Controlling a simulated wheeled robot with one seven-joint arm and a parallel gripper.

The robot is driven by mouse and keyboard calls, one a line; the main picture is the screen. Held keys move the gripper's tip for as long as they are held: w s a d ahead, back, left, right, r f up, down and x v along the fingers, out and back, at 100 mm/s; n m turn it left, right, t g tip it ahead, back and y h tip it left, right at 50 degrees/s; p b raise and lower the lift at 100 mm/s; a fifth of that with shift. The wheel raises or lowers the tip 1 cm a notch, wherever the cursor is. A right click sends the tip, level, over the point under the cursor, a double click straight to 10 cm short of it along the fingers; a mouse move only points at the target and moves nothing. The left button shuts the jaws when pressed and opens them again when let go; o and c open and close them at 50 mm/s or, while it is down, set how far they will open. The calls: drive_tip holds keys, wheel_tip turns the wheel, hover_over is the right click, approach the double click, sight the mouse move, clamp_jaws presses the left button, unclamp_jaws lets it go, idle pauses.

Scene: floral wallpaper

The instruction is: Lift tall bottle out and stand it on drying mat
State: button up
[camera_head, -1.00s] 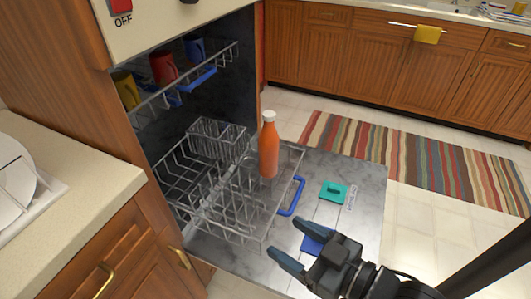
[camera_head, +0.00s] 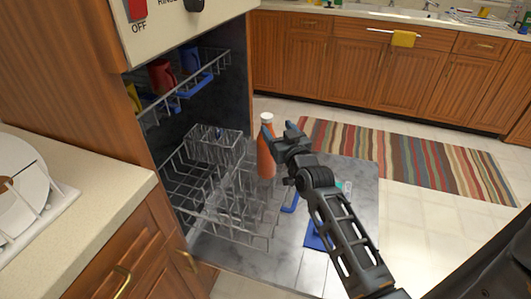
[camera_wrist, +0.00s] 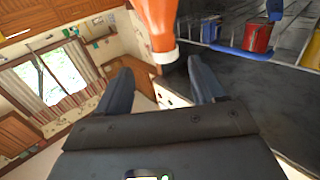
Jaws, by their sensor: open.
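The tall orange bottle (camera_head: 265,160) with a white cap stands upright in the pulled-out lower dishwasher rack (camera_head: 240,235), at its right side. My gripper (camera_head: 279,128) is open, beside the bottle's upper part just below cap height, and covers part of its right side. In the wrist view the bottle (camera_wrist: 158,18) enters from the top, with its neck end towards the gap between my open fingers (camera_wrist: 161,78). The fingers are not closed on it. I cannot make out a drying mat for certain.
The open dishwasher door (camera_head: 350,175) lies under the rack. The upper rack (camera_head: 185,95) holds coloured mugs. A counter at left carries a white plate rack (camera_head: 35,215). Far counters with a sink (camera_head: 420,15) stand beyond a striped rug (camera_head: 410,160). Open floor lies at right.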

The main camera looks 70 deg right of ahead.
sight(269, 122)
drive_tip(key=x, duration=0.7)
drive_tip(key=shift+w+a+f, duration=0.1)
drive_tip(key=shift+w+f, duration=0.25)
clamp_jaws()
idle(0.4)
drive_tip(key=shift+r, duration=0.1)
